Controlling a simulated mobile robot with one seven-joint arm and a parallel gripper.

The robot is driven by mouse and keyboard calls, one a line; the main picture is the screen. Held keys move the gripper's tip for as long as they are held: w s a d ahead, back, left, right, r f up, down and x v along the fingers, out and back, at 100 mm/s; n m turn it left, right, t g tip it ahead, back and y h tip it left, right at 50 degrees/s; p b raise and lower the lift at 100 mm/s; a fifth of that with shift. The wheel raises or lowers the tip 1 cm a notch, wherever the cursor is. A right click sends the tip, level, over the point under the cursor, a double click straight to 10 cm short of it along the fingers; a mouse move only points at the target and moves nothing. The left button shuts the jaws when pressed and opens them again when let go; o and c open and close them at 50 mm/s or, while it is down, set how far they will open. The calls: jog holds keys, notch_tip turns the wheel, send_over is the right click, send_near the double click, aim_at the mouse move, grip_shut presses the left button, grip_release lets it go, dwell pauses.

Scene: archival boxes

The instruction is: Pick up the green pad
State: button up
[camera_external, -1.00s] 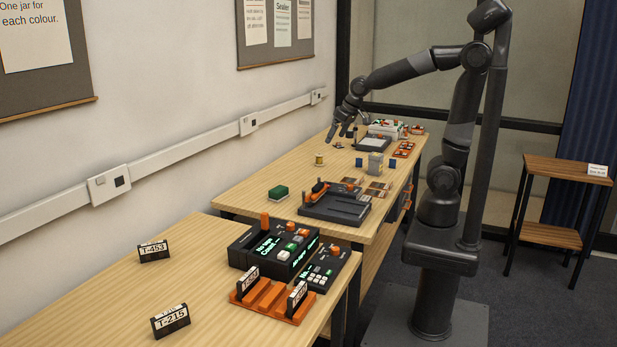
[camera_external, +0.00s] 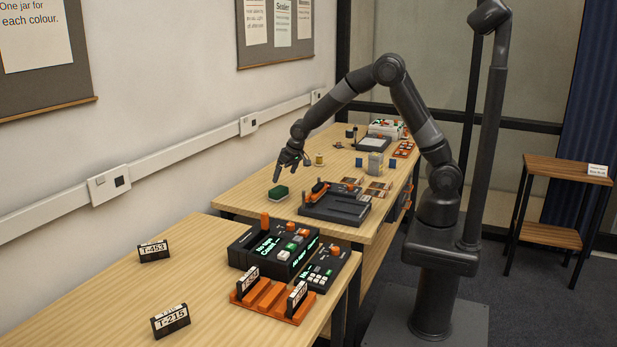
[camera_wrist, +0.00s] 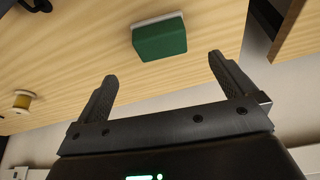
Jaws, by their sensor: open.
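The green pad (camera_external: 279,192) is a small block with a pale layer along one side. It lies on the far wooden table, left of a black device with an orange lever. My gripper (camera_external: 292,167) is in the air above and slightly behind the pad, fingers pointing down. In the wrist view the green pad (camera_wrist: 160,38) lies beyond the fingertips, roughly between them and apart from both. My gripper (camera_wrist: 161,68) is open and empty in that view.
The black device (camera_external: 335,205) stands right of the pad. A yellow spool (camera_external: 319,160) stands behind it, and also shows in the wrist view (camera_wrist: 22,101). The wall with a white rail (camera_external: 180,150) runs along the left. Bare tabletop (camera_external: 240,190) surrounds the pad.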

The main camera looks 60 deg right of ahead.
aim_at(279, 189)
jog(key=x, duration=0.9)
jog(key=shift+w+f, duration=0.2)
jog(key=shift+f, duration=0.1)
jog(key=shift+c, duration=0.4)
jog(key=c, duration=0.9)
